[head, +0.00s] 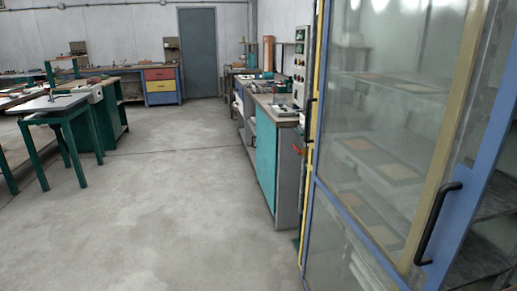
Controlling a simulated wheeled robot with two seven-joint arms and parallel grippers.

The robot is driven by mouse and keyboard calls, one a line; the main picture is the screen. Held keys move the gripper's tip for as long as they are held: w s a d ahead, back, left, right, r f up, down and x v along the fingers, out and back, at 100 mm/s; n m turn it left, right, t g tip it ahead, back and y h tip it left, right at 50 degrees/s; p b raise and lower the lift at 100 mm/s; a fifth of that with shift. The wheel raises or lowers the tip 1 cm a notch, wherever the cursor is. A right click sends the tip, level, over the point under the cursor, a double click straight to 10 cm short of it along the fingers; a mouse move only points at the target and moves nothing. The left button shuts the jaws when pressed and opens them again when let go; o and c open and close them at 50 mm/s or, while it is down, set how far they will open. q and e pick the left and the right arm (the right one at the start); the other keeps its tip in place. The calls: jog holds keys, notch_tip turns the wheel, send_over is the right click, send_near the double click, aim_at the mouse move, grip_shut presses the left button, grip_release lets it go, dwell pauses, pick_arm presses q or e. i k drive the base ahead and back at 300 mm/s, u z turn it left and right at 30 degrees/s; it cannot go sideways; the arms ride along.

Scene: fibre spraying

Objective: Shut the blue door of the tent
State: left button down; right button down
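The blue door (466,203) of the tent fills the right side of the head view. It has a blue frame and large clear panes. A black bar handle (436,222) is on its right-hand upright. The door's left edge stands beside a yellow upright of the tent. Right of the handle edge, shelves (492,196) inside the tent show without glass in front, so the door looks open; how far is hard to tell. A yellow bar (452,130) shows through the pane. Neither of my grippers is in view.
A teal-fronted cabinet (266,160) and a control panel (301,65) stand just left of the tent. Green-legged worktables (60,110) are at the left. A grey door (198,52) is in the back wall. The concrete floor (170,200) between is clear.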

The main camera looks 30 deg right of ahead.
aim_at(460, 208)
jog(key=z, duration=0.55)
jog(key=i, duration=1.5)
jog(key=z, duration=0.95)
